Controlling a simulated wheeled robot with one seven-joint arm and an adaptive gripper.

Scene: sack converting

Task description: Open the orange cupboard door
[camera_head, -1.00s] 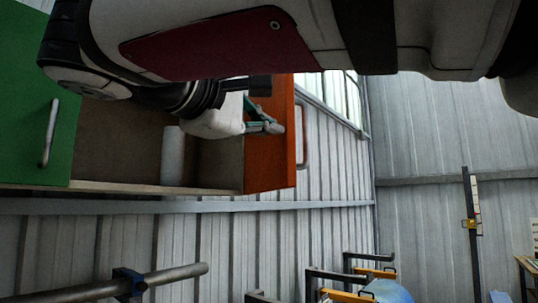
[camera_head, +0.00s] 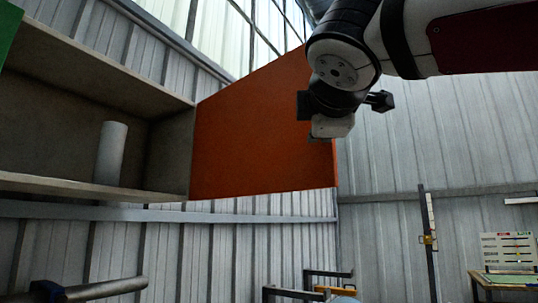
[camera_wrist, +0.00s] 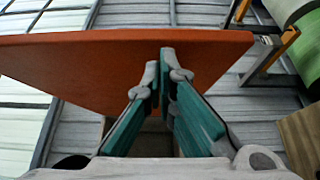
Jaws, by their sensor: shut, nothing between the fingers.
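The orange cupboard door (camera_head: 255,140) stands wide open in the head view, hinged at the cupboard's right side. Its broad inner face shows, and its handle is out of sight. My gripper (camera_head: 318,137) is at the door's far right part, its body partly covering that edge. In the wrist view the orange door (camera_wrist: 90,68) spans the upper part of the picture. My gripper's teal and grey fingers (camera_wrist: 164,68) are together and empty, overlapping the door's face; whether they touch it, I cannot tell.
The open cupboard (camera_head: 75,70) holds a white cylinder (camera_head: 110,152) on its lower shelf. A green door (camera_head: 8,28) shows at the upper left edge. A metal pipe (camera_head: 100,288) is low left, and an upright post (camera_head: 430,240) stands right. Open room lies right of the door.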

